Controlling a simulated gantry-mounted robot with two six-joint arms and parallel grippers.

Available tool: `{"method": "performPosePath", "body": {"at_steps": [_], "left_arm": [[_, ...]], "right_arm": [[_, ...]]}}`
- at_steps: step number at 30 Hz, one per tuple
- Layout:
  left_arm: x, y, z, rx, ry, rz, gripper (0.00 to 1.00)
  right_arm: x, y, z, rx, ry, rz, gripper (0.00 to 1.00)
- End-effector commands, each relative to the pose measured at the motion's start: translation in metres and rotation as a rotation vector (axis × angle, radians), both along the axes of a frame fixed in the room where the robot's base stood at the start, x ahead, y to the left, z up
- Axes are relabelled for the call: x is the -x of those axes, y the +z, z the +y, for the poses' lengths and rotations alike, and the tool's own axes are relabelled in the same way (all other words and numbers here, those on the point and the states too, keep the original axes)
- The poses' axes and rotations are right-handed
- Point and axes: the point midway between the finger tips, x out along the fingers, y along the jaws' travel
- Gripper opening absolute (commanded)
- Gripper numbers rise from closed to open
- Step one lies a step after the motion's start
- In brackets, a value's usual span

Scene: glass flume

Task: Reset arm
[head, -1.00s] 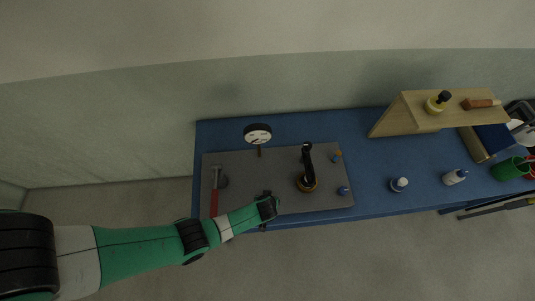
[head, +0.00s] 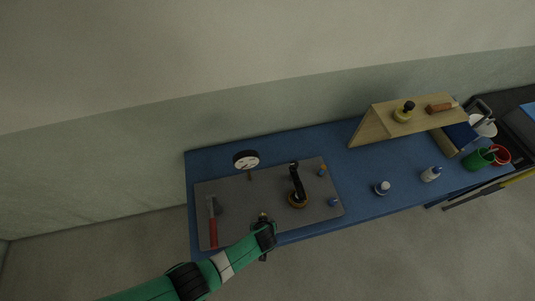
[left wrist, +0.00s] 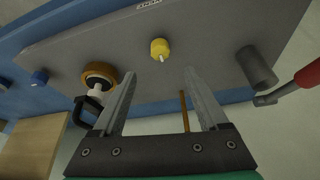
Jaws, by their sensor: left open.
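My left arm comes in from the lower left in the head view, and its gripper (head: 263,222) is over the front edge of the grey mat (head: 228,228). In the left wrist view the left gripper (left wrist: 158,88) is open, its two fingers spread with nothing held between them. Beyond the fingertips a yellow knob-like piece (left wrist: 160,49) sits on the grey surface. My right gripper is in neither view.
A wooden stand (head: 386,124), bottles (head: 382,187) and a green cup (head: 479,158) stand rightward on the blue table (head: 330,150).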

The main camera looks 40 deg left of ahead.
Motion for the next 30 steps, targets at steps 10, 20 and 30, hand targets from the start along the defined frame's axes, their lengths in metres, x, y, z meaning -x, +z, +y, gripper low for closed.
{"method": "performPosePath", "body": {"at_steps": [10,20,30], "left_arm": [[-0.019,0.012,0.008,0.009,0.032,-0.031,0.77],[-0.187,0.204,0.009,0.166,0.11,-0.512,0.77],[-0.246,0.498,0.025,0.204,-0.036,-1.113,0.77]], "right_arm": [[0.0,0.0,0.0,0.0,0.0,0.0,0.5],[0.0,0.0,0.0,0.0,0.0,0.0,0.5],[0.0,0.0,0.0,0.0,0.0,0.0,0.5]]}}
